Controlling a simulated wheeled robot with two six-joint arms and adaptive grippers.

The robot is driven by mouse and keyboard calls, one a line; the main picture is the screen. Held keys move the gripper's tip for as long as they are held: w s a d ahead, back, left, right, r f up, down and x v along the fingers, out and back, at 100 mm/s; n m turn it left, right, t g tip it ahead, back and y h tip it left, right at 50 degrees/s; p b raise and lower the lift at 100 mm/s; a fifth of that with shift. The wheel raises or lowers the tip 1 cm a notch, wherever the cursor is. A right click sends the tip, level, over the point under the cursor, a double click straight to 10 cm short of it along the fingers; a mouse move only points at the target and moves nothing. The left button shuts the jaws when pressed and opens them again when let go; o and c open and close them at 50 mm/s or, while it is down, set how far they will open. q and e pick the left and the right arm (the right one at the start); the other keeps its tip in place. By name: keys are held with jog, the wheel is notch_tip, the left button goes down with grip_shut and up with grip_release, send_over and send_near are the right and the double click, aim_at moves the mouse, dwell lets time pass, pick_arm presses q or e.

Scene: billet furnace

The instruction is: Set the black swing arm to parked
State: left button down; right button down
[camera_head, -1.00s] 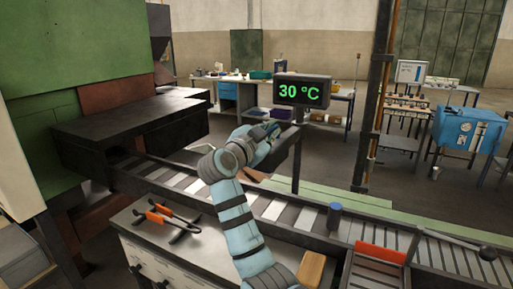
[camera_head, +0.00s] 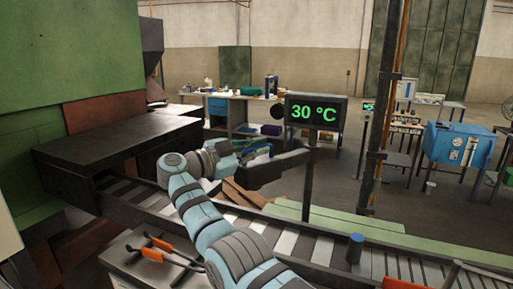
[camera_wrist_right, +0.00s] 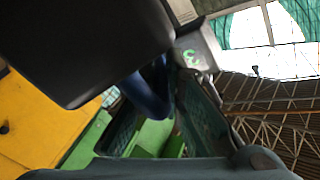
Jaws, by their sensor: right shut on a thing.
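The black swing arm (camera_head: 283,164) reaches left from the dark post under the temperature display, with a thick dark block at its free end, above the roller conveyor. My right gripper (camera_head: 258,152) is at the swing arm, just behind and above its block in the head view. In the right wrist view a large dark block (camera_wrist_right: 85,45) fills the upper left, and the fingers (camera_wrist_right: 160,112) are closed about a dark blue piece (camera_wrist_right: 153,88), which looks like a handle. The contact is partly hidden. My left gripper is not in view.
A display (camera_head: 315,112) reading 30 °C stands on the post. A dark furnace housing (camera_head: 115,145) is at left over the conveyor (camera_head: 290,243). Orange-handled tongs (camera_head: 165,250) lie on a cabinet at the lower left. A blue cylinder (camera_head: 355,248) stands on the conveyor's edge.

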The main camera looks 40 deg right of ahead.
jog(key=shift+s, duration=0.1)
jog(key=c, duration=1.7)
grip_release()
jog(key=shift+o, duration=0.2)
jog(key=shift+d, duration=0.25)
